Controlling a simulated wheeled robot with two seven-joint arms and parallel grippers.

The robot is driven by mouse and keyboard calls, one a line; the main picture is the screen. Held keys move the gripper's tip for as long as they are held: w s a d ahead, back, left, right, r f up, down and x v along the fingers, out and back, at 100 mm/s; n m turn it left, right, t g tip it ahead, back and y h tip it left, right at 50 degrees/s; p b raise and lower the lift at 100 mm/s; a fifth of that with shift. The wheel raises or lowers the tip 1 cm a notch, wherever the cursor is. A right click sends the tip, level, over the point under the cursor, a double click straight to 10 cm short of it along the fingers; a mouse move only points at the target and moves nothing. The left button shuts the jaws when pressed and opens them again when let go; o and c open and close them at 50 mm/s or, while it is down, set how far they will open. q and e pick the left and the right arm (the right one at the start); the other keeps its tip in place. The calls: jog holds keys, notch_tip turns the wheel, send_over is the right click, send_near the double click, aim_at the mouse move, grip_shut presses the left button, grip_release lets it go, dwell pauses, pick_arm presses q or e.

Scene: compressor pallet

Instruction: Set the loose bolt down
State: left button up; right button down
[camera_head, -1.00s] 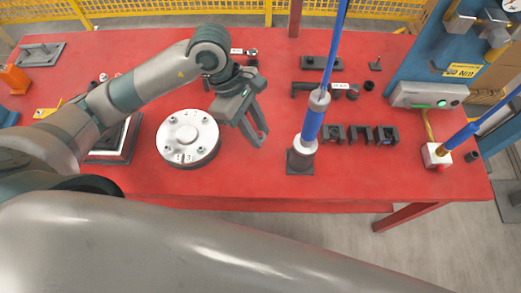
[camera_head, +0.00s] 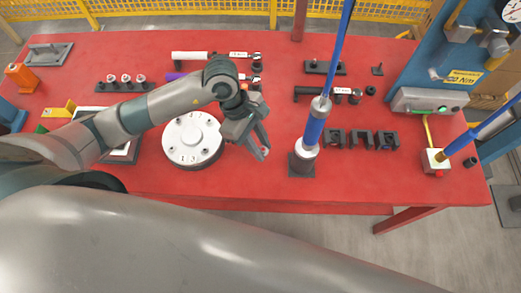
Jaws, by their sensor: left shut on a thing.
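My left gripper (camera_head: 263,154) hangs over the red table, just right of the round silver flange (camera_head: 192,153). Its fingers point down and are shut on a small pale thing at the tips, likely the loose bolt (camera_head: 265,151). The fingers hide most of it, and I cannot tell whether it touches the table. The flange lies flat, with numbers and several bolts or holes on its top face. My right gripper is not in view.
A blue and silver upright tool (camera_head: 313,128) on a dark square base stands just right of my gripper. Dark U-shaped holders (camera_head: 360,138) are farther right. Wrenches (camera_head: 204,56) and a bolt rack (camera_head: 127,84) lie behind my arm. The front table strip is clear.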

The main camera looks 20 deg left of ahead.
pick_arm(q)
notch_tip(320, 180, down, 3)
jog(key=shift+r+p, duration=0.15)
jog(key=shift+p, duration=0.4)
jog(key=shift+f, duration=0.35)
jog(key=shift+f, duration=0.1)
jog(key=shift+f, duration=0.1)
jog(key=o, duration=1)
jog(key=shift+o, duration=0.2)
jog(key=shift+r, duration=0.3)
